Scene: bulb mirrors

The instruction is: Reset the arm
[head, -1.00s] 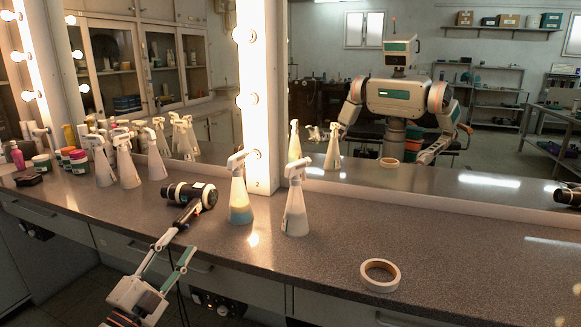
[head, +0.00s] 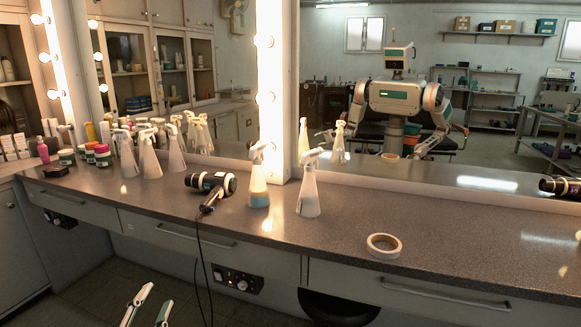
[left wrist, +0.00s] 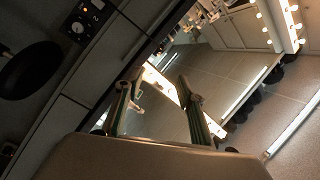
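My left gripper (head: 157,296) shows at the bottom edge of the head view, in front of and below the counter. Its two fingers are apart with nothing between them, and the rest of it is cut off by the picture's edge. In the left wrist view my left gripper (left wrist: 159,82) also shows two spread fingers with empty space between them. A black and silver hair dryer (head: 205,182) lies on the counter, apart from the gripper. Its handle points toward the front edge and its cord hangs down over the drawers. My right gripper is not in direct view.
Two spray bottles, one with blue liquid (head: 259,180) and one white (head: 308,190), stand right of the dryer. A tape roll (head: 384,246) lies near the front edge of the counter (head: 460,240). Several bottles and jars stand at the left. Mirrors line the back.

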